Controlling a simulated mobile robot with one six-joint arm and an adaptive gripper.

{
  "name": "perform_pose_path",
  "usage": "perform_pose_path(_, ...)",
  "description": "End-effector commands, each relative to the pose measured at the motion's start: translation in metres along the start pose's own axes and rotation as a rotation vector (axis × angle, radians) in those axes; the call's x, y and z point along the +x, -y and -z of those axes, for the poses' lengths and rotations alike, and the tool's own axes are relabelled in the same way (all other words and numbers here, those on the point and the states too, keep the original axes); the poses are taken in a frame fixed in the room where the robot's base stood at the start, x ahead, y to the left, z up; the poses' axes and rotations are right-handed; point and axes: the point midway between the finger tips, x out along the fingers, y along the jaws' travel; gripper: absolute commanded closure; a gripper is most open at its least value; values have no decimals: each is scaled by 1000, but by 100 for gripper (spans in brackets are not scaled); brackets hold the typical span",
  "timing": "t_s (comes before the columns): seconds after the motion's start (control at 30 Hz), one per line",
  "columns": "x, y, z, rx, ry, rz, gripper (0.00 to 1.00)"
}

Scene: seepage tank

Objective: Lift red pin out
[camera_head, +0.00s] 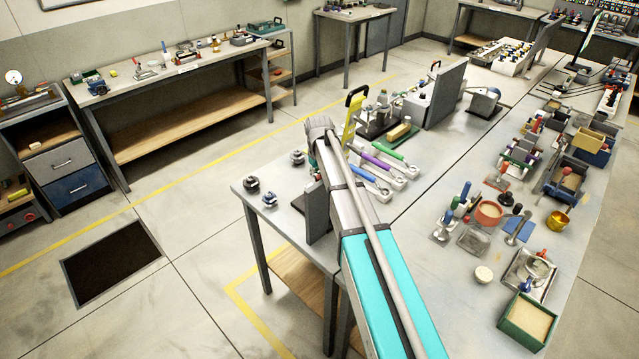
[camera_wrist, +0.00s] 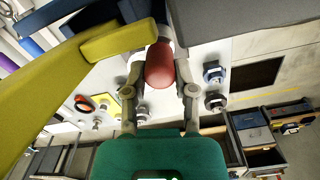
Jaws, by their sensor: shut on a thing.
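The red pin (camera_wrist: 160,66) shows in the wrist view as a rounded red knob between the two fingers of my gripper (camera_wrist: 160,80). My gripper is shut on it. A grey piece stands just above the knob in that picture, and the pin's lower part is hidden. In the head view my arm reaches over the near table (camera_head: 270,170), and my arm hides the pin and the fingers there.
A yellow upright piece with a black handle (camera_head: 352,118) stands close to the arm's end; yellow bars (camera_wrist: 60,85) cross the left of the wrist view. Coloured-handled tools (camera_head: 385,160) lie to the right. Dark knobs (camera_head: 251,185) sit on the near-left corner.

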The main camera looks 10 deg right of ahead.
Motion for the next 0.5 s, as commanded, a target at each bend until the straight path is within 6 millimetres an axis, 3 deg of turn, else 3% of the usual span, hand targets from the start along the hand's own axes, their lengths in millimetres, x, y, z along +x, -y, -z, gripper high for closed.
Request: perform_pose_path(0.5,-8,0,0,0,1,1,100)
